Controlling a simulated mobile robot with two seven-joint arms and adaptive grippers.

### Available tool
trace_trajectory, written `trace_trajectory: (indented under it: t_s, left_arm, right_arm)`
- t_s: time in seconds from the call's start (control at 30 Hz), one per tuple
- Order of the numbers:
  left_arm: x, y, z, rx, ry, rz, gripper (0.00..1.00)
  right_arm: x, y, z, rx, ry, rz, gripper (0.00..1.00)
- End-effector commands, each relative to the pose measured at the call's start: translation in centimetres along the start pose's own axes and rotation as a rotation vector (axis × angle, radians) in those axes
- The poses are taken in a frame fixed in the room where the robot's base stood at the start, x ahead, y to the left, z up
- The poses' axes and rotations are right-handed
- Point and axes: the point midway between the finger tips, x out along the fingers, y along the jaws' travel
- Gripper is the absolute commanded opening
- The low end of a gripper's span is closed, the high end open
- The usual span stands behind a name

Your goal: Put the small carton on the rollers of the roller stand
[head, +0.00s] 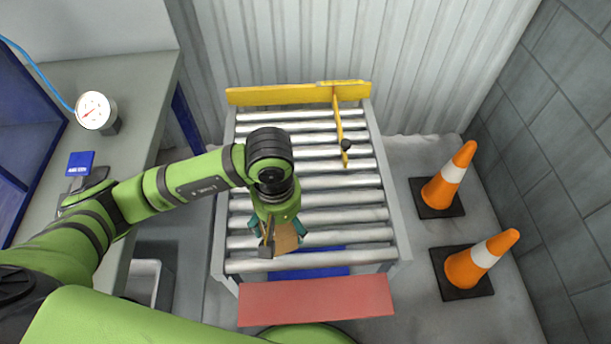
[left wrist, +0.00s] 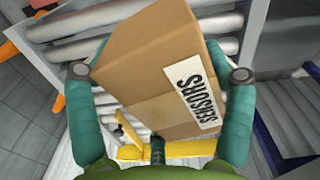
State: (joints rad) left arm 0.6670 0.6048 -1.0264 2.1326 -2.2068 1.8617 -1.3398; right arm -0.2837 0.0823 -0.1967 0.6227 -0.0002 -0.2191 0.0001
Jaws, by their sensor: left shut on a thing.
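The small carton (left wrist: 150,72) is brown with a white label reading SENSORS. My left gripper (left wrist: 160,80) is shut on it, one teal finger on each side, in the left wrist view. In the head view the left gripper (head: 277,238) is over the near end of the roller stand (head: 401,225), and the carton (head: 286,238) shows partly under it. The carton looks tilted in the wrist view. I cannot tell whether it touches the rollers (head: 335,200). My right gripper is not in view.
A yellow end stop (head: 290,95) and a yellow bar (head: 339,125) with a black knob are at the stand's far end. A red panel (head: 315,300) is at the near end. Two orange cones (head: 450,175) stand right. A grey bench (head: 140,85) with a gauge (head: 96,111) is left.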

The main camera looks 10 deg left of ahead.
Motion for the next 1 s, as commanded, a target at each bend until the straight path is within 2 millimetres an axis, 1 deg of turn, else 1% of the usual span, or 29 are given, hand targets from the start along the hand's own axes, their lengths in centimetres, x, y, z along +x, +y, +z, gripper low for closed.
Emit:
trace_trajectory:
  t_s: [0.03, 0.1, 0.2, 0.3, 0.47, 0.57, 0.63, 0.67, 0.8, 0.9, 1.0]
  left_arm:
    - [1.3, 1.0, 0.6, -0.078, 0.002, 0.008, 0.44]
    - [1.5, 1.8, 1.3, -0.189, 0.004, 0.007, 0.44]
    - [1.5, 2.7, 2.1, -0.317, 0.009, 0.006, 0.44]
    - [1.4, 3.2, 2.7, -0.408, 0.013, 0.007, 0.44]
    - [1.5, 3.7, 2.9, -0.482, 0.016, 0.006, 0.44]
    - [2.3, 3.8, 1.7, -0.497, 0.015, 0.004, 0.44]
    - [3.1, 3.8, 0.3, -0.5, 0.015, 0.0, 0.44]
    - [3.3, 3.9, -0.4, -0.5, 0.016, -0.001, 0.44]
    - [5.2, 4.2, -3.8, -0.498, 0.016, 0.0, 0.44]
    - [6.4, 4.5, -5.9, -0.496, 0.016, 0.001, 0.44]
    - [7.3, 4.7, -7.4, -0.492, 0.016, 0.003, 0.44]
  right_arm:
    - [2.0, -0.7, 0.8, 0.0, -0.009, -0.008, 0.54]
    - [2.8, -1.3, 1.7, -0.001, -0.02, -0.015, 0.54]
    - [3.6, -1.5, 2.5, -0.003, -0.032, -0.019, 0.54]
    - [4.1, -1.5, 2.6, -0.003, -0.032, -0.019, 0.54]
    - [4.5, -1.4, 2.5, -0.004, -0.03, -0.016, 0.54]
    - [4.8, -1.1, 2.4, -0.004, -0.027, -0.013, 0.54]
    - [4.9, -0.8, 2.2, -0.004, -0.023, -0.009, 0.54]
    - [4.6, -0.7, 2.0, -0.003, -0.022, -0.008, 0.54]
    - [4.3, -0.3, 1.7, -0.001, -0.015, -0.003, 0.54]
    - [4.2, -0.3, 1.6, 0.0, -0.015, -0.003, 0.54]
    - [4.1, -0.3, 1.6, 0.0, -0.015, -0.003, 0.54]
